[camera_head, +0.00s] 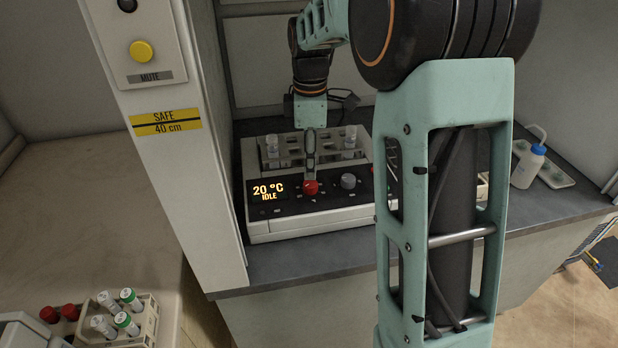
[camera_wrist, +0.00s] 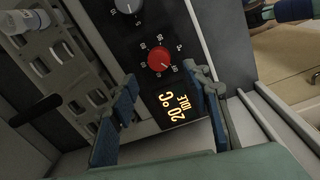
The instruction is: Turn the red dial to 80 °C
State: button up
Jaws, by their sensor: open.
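The red dial (camera_head: 311,187) is on the black front panel of a white heating block (camera_head: 310,224) inside the hood. In the wrist view the red dial (camera_wrist: 160,59) lies ahead of and between my fingers, with small markings around it. The display (camera_head: 268,190) reads 20 °C IDLE; it also shows sideways in the wrist view (camera_wrist: 175,108). My gripper (camera_wrist: 163,85) is open, its two blue-padded fingers apart. In the head view my gripper (camera_head: 310,170) is above and behind the red dial, seen edge-on. Whether the fingers touch the dial cannot be told.
A grey dial (camera_head: 348,181) sits right of the red one. A rack (camera_head: 290,150) with vials stands behind the panel. The hood's white post (camera_head: 190,130) is at left. A wash bottle (camera_head: 529,165) stands at right. A tube rack (camera_head: 146,318) is at lower left.

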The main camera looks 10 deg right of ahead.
aim_at(310, 183)
jog(key=f, duration=0.7)
jog(key=shift+w, duration=0.2)
jog(key=c, duration=1.2)
